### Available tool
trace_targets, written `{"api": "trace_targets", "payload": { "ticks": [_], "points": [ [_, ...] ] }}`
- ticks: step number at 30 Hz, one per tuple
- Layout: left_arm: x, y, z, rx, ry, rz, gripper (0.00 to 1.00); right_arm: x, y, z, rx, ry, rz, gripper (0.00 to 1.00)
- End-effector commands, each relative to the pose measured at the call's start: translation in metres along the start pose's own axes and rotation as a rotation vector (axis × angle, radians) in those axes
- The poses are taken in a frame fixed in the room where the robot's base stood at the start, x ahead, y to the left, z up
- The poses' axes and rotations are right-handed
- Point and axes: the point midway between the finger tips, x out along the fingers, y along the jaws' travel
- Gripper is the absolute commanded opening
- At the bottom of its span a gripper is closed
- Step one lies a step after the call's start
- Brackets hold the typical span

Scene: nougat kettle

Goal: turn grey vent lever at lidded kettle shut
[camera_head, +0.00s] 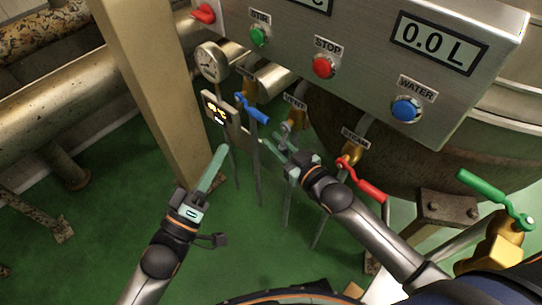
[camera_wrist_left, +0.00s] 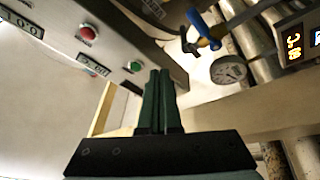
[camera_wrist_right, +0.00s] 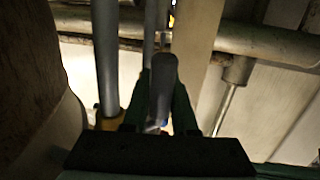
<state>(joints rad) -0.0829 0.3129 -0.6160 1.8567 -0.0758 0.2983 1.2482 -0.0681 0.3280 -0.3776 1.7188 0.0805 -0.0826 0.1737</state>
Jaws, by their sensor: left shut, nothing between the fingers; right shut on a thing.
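The grey vent lever (camera_head: 286,127) is on the pipe under the VENT label, below the control box in the head view. My right gripper (camera_head: 277,150) is at this lever and is shut on it; its fingers hide part of it. In the right wrist view the grey lever (camera_wrist_right: 162,80) stands between the two dark fingers. The brown kettle body (camera_head: 400,150) is behind and to the right, partly hidden by the control box; its lid is not clear. My left gripper (camera_head: 221,152) is shut and empty, left of the levers, above the green floor.
A blue lever (camera_head: 254,109) is just left of the vent lever, and a red lever (camera_head: 366,182) is to its right. A green lever (camera_head: 492,196) is further right. The control box (camera_head: 365,75) overhangs the levers. A beige post (camera_head: 155,90) stands behind my left gripper.

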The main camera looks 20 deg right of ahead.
Motion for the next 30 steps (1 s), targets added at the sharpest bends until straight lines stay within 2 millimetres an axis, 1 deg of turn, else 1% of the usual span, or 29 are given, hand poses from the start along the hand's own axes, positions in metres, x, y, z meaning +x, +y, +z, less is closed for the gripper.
{"api": "trace_targets", "payload": {
  "ticks": [1,3,6,9,12,15,20,23,30],
  "points": [
    [0.004,-0.015,0.012,-0.091,-0.037,-0.025,0.00,0.000,-0.001,0.001,0.001,-0.001,-0.001,0.00],
    [0.007,-0.035,0.029,-0.230,-0.082,-0.067,0.00,0.000,-0.001,0.001,0.001,-0.001,-0.001,0.00],
    [0.008,-0.061,0.050,-0.407,-0.131,-0.134,0.00,0.000,-0.001,0.001,0.001,-0.001,-0.001,0.00],
    [0.007,-0.084,0.064,-0.549,-0.161,-0.202,0.00,0.000,-0.001,0.001,0.001,-0.001,-0.001,0.00],
    [0.006,-0.101,0.073,-0.650,-0.175,-0.255,0.00,0.000,-0.001,0.001,0.001,-0.002,-0.001,0.00],
    [0.004,-0.112,0.079,-0.712,-0.180,-0.291,0.00,0.000,-0.001,0.001,0.001,-0.002,-0.001,0.00],
    [0.009,-0.119,0.083,-0.749,-0.182,-0.310,0.00,0.000,-0.001,0.001,0.001,-0.002,-0.001,0.00],
    [0.021,-0.121,0.087,-0.750,-0.181,-0.309,0.00,0.000,-0.001,0.001,0.001,-0.001,-0.001,0.00],
    [0.063,-0.130,0.098,-0.748,-0.181,-0.307,0.00,0.000,-0.001,0.001,0.001,-0.001,-0.001,0.00]
  ]
}}
